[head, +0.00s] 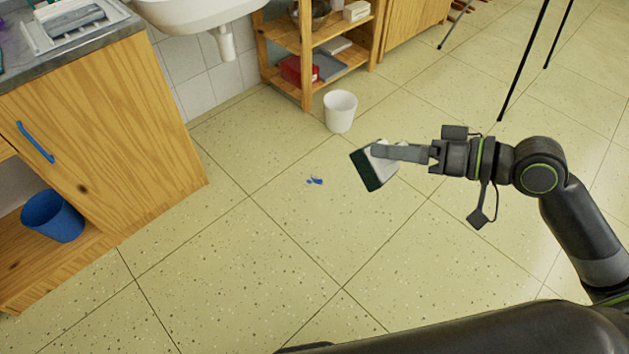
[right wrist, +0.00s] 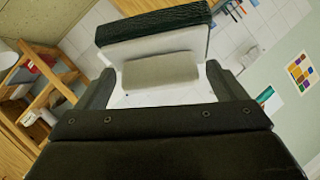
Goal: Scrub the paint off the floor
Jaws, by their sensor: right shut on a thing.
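A small patch of blue paint (head: 315,181) is on the tiled floor, left of my right gripper in the head view. My right gripper (head: 388,152) is shut on a white scrubber with a dark green pad (head: 367,171). It holds the scrubber tilted, right of the paint and apart from it in the picture. In the right wrist view the scrubber (right wrist: 160,45) sits between the two fingers, its dark pad at the far side. My left gripper is not in view.
A white bin (head: 340,111) stands on the floor beyond the paint, before a wooden shelf (head: 305,45). A wooden cabinet (head: 120,130) with a blue bucket (head: 52,217) is at the left. Thin black legs (head: 522,62) stand at the back right. Floor around the paint is clear.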

